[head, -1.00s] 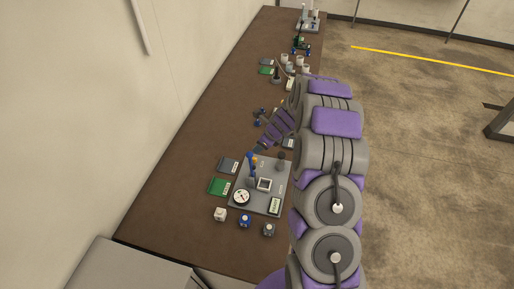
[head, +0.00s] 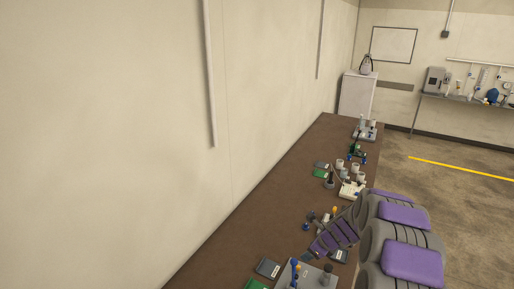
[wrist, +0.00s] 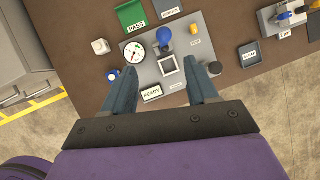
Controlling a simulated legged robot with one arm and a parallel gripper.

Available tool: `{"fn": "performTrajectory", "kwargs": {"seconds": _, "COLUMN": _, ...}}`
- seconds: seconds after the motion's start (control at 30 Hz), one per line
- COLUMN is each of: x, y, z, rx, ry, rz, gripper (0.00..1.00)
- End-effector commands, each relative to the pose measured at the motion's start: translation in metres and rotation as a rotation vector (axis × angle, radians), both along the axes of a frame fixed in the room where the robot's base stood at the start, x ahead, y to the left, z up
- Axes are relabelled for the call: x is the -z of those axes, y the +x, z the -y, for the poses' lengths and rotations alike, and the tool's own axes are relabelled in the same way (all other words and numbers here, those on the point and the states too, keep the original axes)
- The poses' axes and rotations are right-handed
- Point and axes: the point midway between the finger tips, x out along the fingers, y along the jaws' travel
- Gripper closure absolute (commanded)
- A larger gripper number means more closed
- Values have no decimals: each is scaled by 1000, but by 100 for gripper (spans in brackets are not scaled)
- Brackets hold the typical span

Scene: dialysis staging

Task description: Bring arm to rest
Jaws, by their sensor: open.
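My gripper (wrist: 163,82) is open in the wrist view, its two blue-grey fingers apart with nothing between them touching. Below it in that view lies a grey board (wrist: 185,50) with a round dial gauge (wrist: 134,53), a blue upright part (wrist: 165,33), a square frame (wrist: 168,65) and a READY label (wrist: 151,93). In the head view my purple and grey arm hangs over the right edge of the brown table (head: 262,200); the grey board (head: 312,276) is cut off at the bottom. The fingers are hard to make out there.
A green PASS tray (wrist: 131,16) and a dark tray (wrist: 167,8) lie beside the board. A white cube (wrist: 100,46) and a blue-topped part (wrist: 113,75) stand left. Several cups (head: 355,168) stand farther along the table. The wall borders its left side; floor is open at right.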

Motion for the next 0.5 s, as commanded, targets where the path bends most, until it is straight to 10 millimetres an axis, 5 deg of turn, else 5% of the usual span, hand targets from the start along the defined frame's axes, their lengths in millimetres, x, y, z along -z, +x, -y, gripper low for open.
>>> {"fn": "performTrajectory", "kwargs": {"seconds": 0.27, "x": -25, "y": -50, "z": -64, "rx": -428, "ry": -98, "rz": 50, "gripper": 42}}
{"fn": "performTrajectory", "kwargs": {"seconds": 0.5, "x": -39, "y": -123, "z": -111, "rx": -867, "ry": -199, "rz": 83, "gripper": 42}}
